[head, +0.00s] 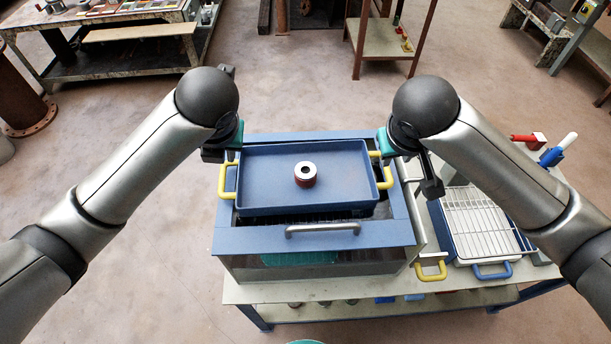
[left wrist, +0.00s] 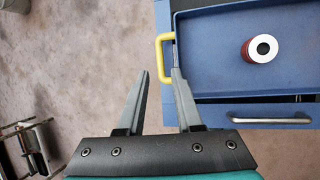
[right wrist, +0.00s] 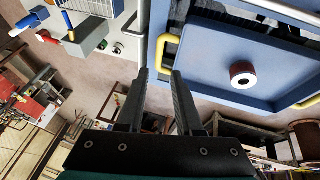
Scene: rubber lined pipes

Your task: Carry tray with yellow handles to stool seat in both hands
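The blue tray (head: 270,180) has a yellow handle at each end and lies level on top of a blue-framed box (head: 240,238). A red and silver ring-shaped part (head: 305,175) stands in the tray. My left gripper (left wrist: 160,72) is open and empty, its fingertips by the left yellow handle (left wrist: 161,60); one finger is near the tray wall. My right gripper (right wrist: 160,72) is open and empty, with the right yellow handle (right wrist: 164,52) just beyond its fingertips. In the head view my wrists hide most of the fingers.
The box has a silver bar handle (head: 322,229) and stands on a light bench (head: 455,296). A cluttered workbench (head: 125,35) stands far left. The floor (head: 130,262) at left is clear.

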